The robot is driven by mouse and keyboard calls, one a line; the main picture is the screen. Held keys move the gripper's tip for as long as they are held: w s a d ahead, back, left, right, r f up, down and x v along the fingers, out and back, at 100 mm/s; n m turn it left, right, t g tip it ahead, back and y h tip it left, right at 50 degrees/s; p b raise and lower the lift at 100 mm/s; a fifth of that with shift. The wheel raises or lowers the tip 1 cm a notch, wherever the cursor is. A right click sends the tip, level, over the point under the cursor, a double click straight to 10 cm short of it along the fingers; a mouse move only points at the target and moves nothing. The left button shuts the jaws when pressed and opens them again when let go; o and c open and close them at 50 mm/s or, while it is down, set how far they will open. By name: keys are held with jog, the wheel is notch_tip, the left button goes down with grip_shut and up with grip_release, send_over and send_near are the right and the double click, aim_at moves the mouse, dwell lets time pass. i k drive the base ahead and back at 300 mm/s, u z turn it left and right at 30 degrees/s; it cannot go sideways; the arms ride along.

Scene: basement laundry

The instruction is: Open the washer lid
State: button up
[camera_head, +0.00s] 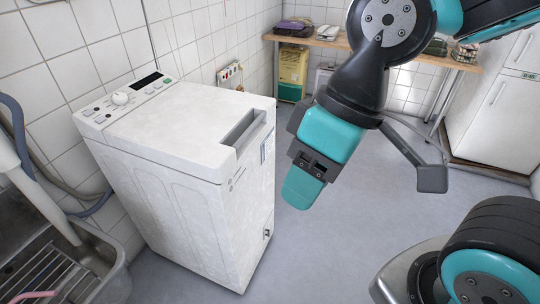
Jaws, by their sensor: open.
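A recessed grey handle (245,128) is at the lid's front right edge. My gripper (300,192) is to the right of the washer, pointing down, apart from the handle and touching nothing. It is open and empty, though the gap between its fingers is hard to see from this side.
A metal sink (95,262) is at the lower left, with hoses (45,165) on the wall above. A wooden shelf (385,48) with items runs along the back wall. A white cabinet (490,110) stands at the right. The grey floor (340,235) right of the washer is clear.

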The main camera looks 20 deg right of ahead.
aim_at(200, 130)
jog(key=u, duration=0.8)
jog(key=i, duration=0.7)
jog(key=z, duration=0.55)
